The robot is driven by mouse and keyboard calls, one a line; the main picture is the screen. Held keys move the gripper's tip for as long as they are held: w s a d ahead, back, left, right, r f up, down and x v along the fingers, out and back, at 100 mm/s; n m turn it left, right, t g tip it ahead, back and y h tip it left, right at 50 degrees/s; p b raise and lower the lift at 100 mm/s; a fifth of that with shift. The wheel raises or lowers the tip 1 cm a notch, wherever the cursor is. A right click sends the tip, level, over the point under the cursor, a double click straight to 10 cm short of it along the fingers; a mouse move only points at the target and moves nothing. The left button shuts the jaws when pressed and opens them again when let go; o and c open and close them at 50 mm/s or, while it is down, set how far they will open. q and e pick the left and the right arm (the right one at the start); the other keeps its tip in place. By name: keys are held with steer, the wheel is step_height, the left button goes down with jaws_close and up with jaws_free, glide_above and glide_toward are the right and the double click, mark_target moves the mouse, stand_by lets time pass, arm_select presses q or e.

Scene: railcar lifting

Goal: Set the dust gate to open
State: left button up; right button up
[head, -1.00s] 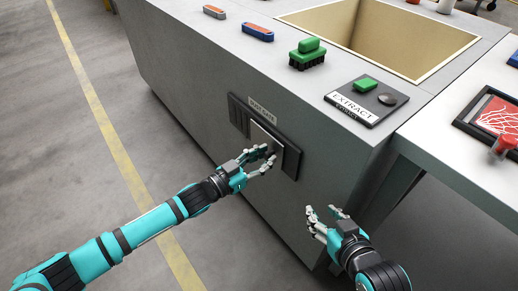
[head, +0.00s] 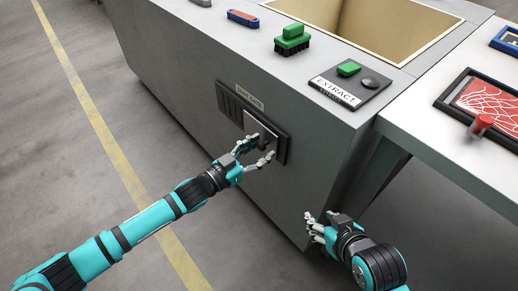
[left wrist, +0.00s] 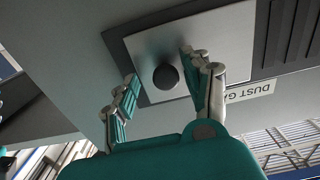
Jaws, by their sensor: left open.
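The dust gate is a pale metal plate (head: 254,124) with a round dark knob, set in a dark slatted frame (head: 230,105) on the cabinet's front side. In the left wrist view the plate (left wrist: 225,38) and knob (left wrist: 166,76) show clearly, with a DUST GATE label (left wrist: 250,92) beside them. My left gripper (head: 258,150) is open at the plate. Its fingers (left wrist: 164,82) are on either side of the knob in the wrist view, with visible gaps; I cannot tell how far they reach along it. My right gripper (head: 318,219) looks open and empty, low near the cabinet's corner.
The cabinet top holds a green brush (head: 292,40), a blue-and-orange brush (head: 243,18), an EXTRACT panel (head: 336,92) with a green button, and an open bin (head: 375,25). A grey table (head: 440,135) adjoins at right. The floor at left is clear.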

arm_select(q)
steer(key=v, duration=1.2)
